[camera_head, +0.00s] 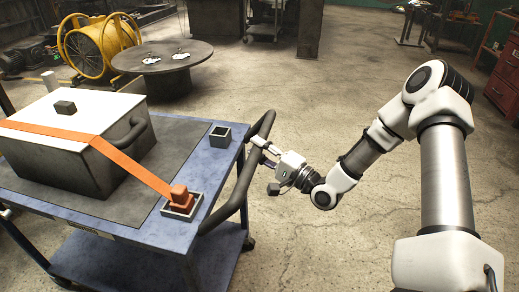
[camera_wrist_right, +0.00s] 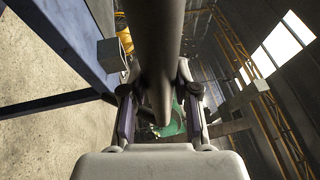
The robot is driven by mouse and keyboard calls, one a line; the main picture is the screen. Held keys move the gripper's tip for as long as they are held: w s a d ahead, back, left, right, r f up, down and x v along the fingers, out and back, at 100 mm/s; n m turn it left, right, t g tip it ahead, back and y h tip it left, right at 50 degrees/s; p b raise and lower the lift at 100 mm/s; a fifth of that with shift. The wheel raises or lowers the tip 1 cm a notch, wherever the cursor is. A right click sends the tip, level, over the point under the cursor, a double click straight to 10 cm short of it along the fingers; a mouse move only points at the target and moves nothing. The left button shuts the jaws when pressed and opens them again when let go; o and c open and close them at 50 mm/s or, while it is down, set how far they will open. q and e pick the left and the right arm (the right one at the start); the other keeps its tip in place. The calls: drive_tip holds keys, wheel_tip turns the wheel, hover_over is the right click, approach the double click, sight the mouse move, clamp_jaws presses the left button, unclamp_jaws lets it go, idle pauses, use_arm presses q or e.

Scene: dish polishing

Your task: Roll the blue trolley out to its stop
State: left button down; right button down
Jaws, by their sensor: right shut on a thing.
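The blue trolley (camera_head: 204,163) stands at the left in the head view, with a dark bar handle (camera_head: 240,190) along its right end. My right gripper (camera_head: 267,156) is at the upper part of this handle, reaching it from the right. In the right wrist view the dark bar (camera_wrist_right: 158,45) runs between the two fingers of my right gripper (camera_wrist_right: 158,98), which is shut on it. On the trolley is a pale-lidded metal box (camera_head: 85,135) with an orange strap (camera_head: 95,145) across it. The floor stop cannot be made out. My left gripper is not in view.
An orange block sits in a small square holder (camera_head: 182,207) on the trolley's near right corner; an empty square holder (camera_head: 220,137) is at the far corner. Open concrete floor lies right; a red cabinet (camera_head: 503,85) stands far right.

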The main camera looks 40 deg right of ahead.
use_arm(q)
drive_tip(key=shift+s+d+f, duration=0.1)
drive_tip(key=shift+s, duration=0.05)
use_arm(e)
drive_tip(key=shift+f, duration=0.1)
drive_tip(key=c, duration=0.9)
unclamp_jaws()
drive_tip(key=shift+s, duration=0.1)
drive_tip(key=shift+c, duration=0.2)
drive_tip(key=shift+o, duration=0.5)
drive_tip(key=shift+s+d, duration=0.15)
drive_tip(key=shift+d, duration=0.05)
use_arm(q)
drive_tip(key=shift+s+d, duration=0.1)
